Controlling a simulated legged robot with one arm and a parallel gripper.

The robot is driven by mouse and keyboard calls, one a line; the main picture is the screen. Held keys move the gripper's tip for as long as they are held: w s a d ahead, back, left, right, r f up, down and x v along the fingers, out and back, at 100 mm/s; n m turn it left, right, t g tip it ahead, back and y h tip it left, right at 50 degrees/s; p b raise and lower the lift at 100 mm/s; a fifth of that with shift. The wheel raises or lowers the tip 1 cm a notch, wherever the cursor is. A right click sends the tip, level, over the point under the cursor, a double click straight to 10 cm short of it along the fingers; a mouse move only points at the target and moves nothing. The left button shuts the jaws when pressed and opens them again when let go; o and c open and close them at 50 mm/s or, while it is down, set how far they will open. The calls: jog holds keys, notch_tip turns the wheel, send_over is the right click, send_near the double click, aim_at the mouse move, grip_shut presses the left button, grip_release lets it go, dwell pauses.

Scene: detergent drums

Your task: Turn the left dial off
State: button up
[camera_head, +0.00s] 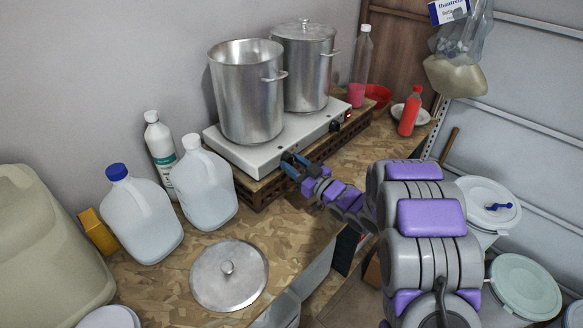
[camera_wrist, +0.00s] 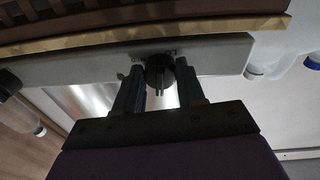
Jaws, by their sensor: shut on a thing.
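The white two-burner hotplate (camera_head: 300,135) stands on a wooden crate against the wall. My gripper (camera_head: 292,164) reaches the left end of its front panel and is shut on the left dial. In the wrist view, the black round left dial (camera_wrist: 159,72) sits between the two fingers of my gripper (camera_wrist: 158,84), with its ridge showing. In the head view the fingers hide the left dial. The right dial (camera_head: 335,126) is dark and shows at the right end of the panel, beside a small red light (camera_head: 348,114).
Two metal pots (camera_head: 247,100) (camera_head: 306,75) stand on the hotplate. Jugs (camera_head: 205,190) and a pot lid (camera_head: 229,275) are to the left. A red bottle (camera_head: 410,112) is at the right. Lidded drums (camera_head: 525,285) stand beside my arm.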

jog(key=shift+w+d+r+n, duration=0.1)
jog(key=shift+d+r+n, duration=0.05)
jog(key=shift+n, duration=0.45)
jog(key=o, duration=0.9)
jog(key=shift+c, duration=0.2)
jog(key=shift+o, duration=0.9)
jog(key=shift+b, duration=0.3)
jog(key=p+v, duration=0.2)
jog(key=v, duration=1.5)
jog(key=shift+d+f, duration=0.25)
jog(key=shift+d, duration=0.05)
